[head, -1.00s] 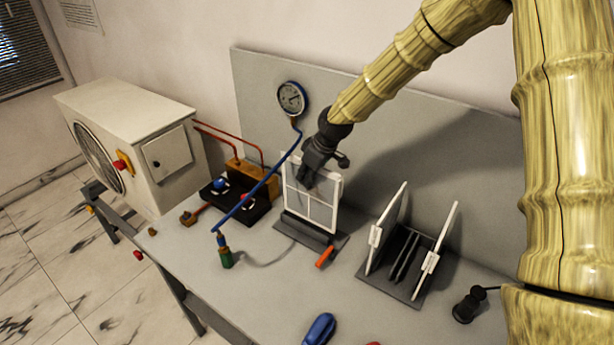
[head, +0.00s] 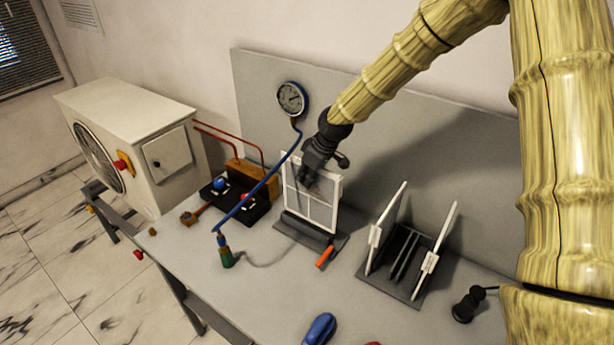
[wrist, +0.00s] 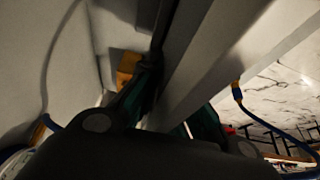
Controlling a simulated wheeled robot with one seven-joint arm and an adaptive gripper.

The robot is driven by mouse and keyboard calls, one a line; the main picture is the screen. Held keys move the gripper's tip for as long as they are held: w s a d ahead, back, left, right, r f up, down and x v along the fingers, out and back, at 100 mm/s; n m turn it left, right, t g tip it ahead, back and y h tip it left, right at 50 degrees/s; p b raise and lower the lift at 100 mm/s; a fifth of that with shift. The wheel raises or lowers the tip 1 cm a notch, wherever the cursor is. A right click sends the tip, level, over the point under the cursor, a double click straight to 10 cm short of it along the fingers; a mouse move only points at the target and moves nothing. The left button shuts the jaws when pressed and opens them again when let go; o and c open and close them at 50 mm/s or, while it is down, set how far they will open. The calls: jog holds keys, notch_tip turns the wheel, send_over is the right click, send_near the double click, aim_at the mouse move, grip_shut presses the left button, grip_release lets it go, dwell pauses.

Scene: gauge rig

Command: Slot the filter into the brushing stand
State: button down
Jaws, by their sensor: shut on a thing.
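The filter (head: 325,213) is a flat panel with a white frame, upright and slightly tilted in the head view. My gripper (head: 308,181) is shut on its upper part from above. The brushing stand (head: 296,231) is a dark base on the table directly under the filter. The filter's lower edge meets the stand's dark bar in the picture; I cannot tell how deep it sits in the slot. In the wrist view, a pale broad edge, probably the filter's frame (wrist: 225,50), runs between the dark fingers, and the slot is hidden.
An orange-handled tool (head: 325,256) lies at the stand's front right. A rack (head: 405,289) with white upright panels stands to the right. A blue hose (head: 262,183) runs from the gauge (head: 291,98) close to the filter's left. A blue object (head: 320,329) lies at the front.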

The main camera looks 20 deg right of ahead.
jog(key=shift+f+b, duration=0.4)
jog(key=shift+f, duration=0.5)
dwell(0.4)
jog(key=c, duration=1.5)
grip_release()
jog(key=v, duration=1.2)
